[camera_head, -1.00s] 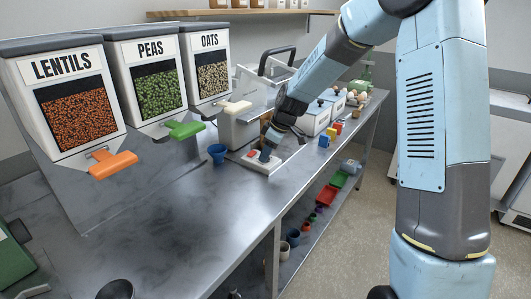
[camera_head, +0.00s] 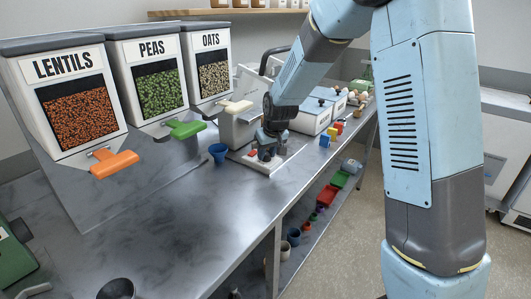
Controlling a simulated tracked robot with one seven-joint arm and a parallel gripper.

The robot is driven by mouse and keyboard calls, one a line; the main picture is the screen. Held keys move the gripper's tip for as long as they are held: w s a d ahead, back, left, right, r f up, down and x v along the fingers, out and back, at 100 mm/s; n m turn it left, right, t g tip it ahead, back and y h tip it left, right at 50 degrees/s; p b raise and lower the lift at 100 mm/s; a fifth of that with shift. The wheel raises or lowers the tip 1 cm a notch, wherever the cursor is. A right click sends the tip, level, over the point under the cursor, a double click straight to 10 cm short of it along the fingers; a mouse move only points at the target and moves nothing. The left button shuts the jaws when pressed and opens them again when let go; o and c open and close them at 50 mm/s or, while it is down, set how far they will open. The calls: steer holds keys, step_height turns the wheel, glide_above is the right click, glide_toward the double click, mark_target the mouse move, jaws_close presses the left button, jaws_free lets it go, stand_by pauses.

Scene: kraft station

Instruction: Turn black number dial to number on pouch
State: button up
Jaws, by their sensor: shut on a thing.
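My gripper (camera_head: 268,150) points down over a pale flat panel (camera_head: 288,159) on the metal counter, just right of the blue cup. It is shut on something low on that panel. The black number dial cannot be made out apart from the dark gripper. A small red spot (camera_head: 252,152) shows on the panel left of the fingers. I cannot pick out a pouch or read any number on one.
Lentils (camera_head: 75,95), peas (camera_head: 157,80) and oats (camera_head: 212,72) dispensers stand at the left with coloured levers. A blue cup (camera_head: 218,153) is beside the panel. Small coloured blocks (camera_head: 330,136) and white boxes (camera_head: 312,116) lie beyond. The counter's front is mostly clear.

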steer(key=shift+m+h, duration=0.8)
steer(key=shift+m, duration=1.5)
steer(key=o, duration=1)
steer(key=shift+a, duration=0.1)
steer(key=v, duration=1.3)
steer(key=shift+s+r, duration=0.25)
